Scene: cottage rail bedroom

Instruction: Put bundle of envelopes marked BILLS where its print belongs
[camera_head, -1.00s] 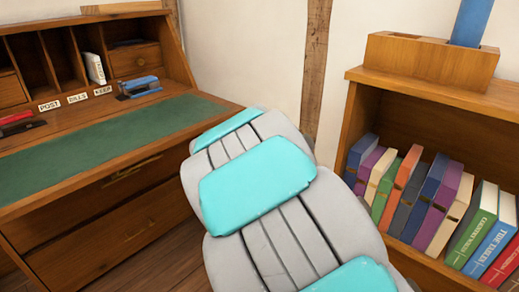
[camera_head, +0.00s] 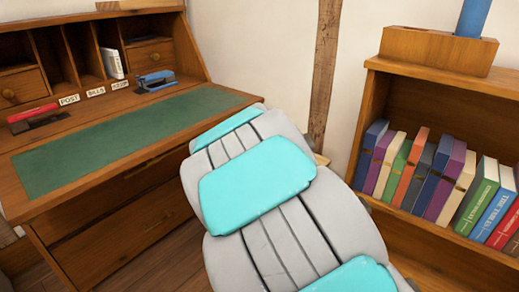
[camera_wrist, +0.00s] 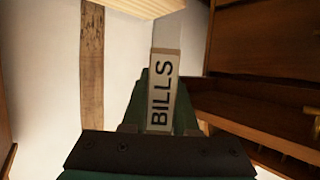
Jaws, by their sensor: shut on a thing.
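The bundle of envelopes (camera_wrist: 172,65) shows in the wrist view, pale, with a label reading BILLS along it. My gripper (camera_wrist: 160,118) is shut on it and holds it in the air. In the head view my arm hides the gripper and bundle. The desk (camera_head: 205,108) stands at the left with upright slots at its back. Small tags on it read POST (camera_head: 69,100), BILLS (camera_head: 96,92) and KEEP (camera_head: 121,85). The slot behind the BILLS tag (camera_head: 86,52) looks empty.
A white bundle (camera_head: 112,64) stands in the slot behind KEEP. A blue stapler-like thing (camera_head: 155,80) and a red one (camera_head: 33,114) lie on the desk. A bookshelf (camera_head: 440,77) with several books and a wooden box (camera_head: 437,50) stands at the right.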

